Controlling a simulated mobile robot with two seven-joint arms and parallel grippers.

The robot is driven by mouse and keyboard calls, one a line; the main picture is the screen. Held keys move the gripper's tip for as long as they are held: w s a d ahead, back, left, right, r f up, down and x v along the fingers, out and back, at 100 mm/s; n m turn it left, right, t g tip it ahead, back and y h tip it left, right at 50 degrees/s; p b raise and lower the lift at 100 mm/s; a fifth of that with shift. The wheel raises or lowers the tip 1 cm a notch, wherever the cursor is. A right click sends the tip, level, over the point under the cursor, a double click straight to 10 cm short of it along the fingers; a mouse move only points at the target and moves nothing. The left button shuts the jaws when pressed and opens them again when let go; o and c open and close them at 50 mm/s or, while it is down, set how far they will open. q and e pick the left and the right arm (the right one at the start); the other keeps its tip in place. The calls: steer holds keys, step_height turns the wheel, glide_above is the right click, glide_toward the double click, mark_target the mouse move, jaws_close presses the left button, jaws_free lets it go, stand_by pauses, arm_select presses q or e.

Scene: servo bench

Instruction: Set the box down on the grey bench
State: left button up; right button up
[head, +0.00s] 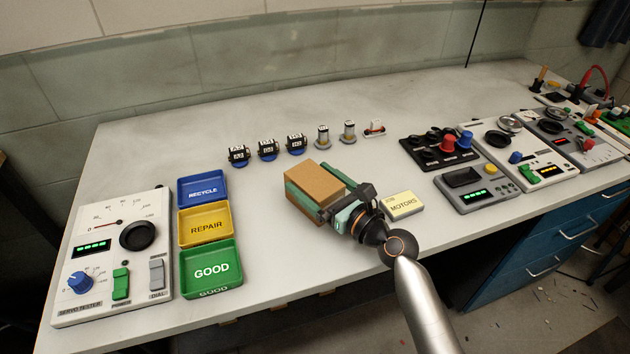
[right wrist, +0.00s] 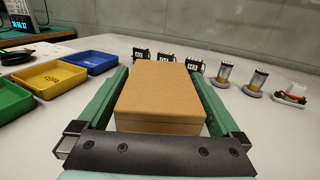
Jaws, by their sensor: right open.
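The brown cardboard box (head: 315,185) is at the middle of the grey bench (head: 270,255), and it looks to be resting on the bench top. It also shows in the right wrist view (right wrist: 158,92), upright between the fingers. My right gripper (head: 325,183) is around the box with one finger along each side. In the right wrist view the green fingers (right wrist: 160,98) stand open, with narrow gaps beside the box. The box's underside is hidden. My left gripper is not in either view.
Blue (head: 203,188), yellow (head: 205,224) and green (head: 210,266) trays stand left of the box, beside a servo tester (head: 115,255). Several small servos and motors (head: 295,144) line up behind. A MOTORS box (head: 403,205) lies close right. Instruments (head: 475,188) fill the right side.

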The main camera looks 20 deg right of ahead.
mark_target(333, 197)
steer(key=shift+r, duration=0.2)
steer(key=shift+s+d+f, duration=0.15)
steer(key=shift+s, duration=0.15)
steer(key=v, duration=1)
steer(key=shift+s, duration=0.1)
steer(key=shift+s+d+b, duration=0.25)
steer(key=shift+s+b, duration=0.05)
steer(key=shift+s, duration=0.25)
